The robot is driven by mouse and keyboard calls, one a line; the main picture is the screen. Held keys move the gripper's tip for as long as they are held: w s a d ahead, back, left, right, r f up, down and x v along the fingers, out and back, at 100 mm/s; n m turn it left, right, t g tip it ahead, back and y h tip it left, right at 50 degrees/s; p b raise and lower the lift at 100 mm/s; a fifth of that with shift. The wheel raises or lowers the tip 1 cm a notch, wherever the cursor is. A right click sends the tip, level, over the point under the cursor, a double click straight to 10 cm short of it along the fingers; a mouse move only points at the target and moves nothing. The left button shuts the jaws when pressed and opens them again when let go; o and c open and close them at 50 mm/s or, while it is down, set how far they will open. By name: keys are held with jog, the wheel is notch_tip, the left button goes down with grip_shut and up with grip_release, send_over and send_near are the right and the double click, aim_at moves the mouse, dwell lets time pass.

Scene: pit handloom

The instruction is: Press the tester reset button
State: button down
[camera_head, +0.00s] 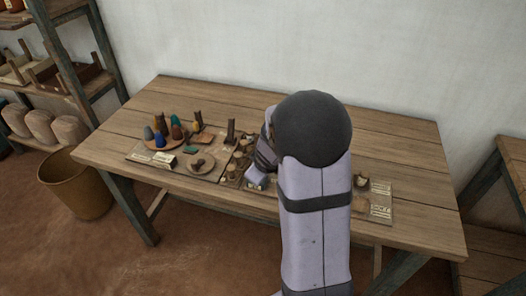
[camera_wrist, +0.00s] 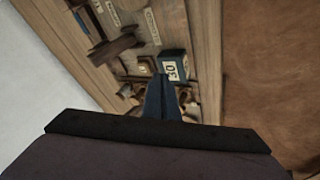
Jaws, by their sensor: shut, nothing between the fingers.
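My gripper (camera_wrist: 162,97) points down at the table in the wrist view, with its narrow dark blue fingers together and empty. A dark blue box (camera_wrist: 183,64) with a white face marked "30" is just beyond the fingertips, slightly right. I cannot tell which part is the tester reset button, or whether the fingertips touch anything. The fingers partly cover what lies near the box. In the head view my arm hides the gripper and much of this area.
The wooden table (camera_head: 400,150) holds a round tray (camera_head: 182,143) of coloured cones at left, a round plate (camera_head: 205,168), an upright dark block (camera_head: 230,132) and a labelled board (camera_head: 382,212) at right. A brown wooden piece (camera_wrist: 113,47) stands left of the box. The table's back right is clear.

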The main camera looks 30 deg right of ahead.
jog(key=w+d+r+n+t+y+p, duration=0.1)
jog(key=w+d+r+n+t+p, duration=0.2)
jog(key=w+p, duration=0.4)
jog(key=shift+d+r+n+y, duration=0.4)
jog(key=shift+d+r, duration=0.4)
jog(key=shift+r, duration=0.6)
jog(key=shift+w+f, duration=0.1)
jog(key=shift+f, duration=0.05)
notch_tip(320, 180, down, 8)
jog(key=b, duration=0.8)
jog(key=shift+f+b, duration=0.25)
jog(key=shift+b, duration=0.1)
jog(key=shift+f, duration=0.2)
dwell(0.4)
jog(key=shift+f+b, duration=0.25)
jog(key=shift+b, duration=0.05)
jog(key=shift+f+b, duration=0.45)
jog(key=shift+f, duration=0.15)
dwell(0.8)
jog(key=shift+r, duration=0.15)
jog(key=shift+r+p, duration=0.9)
jog(key=shift+p, duration=0.15)
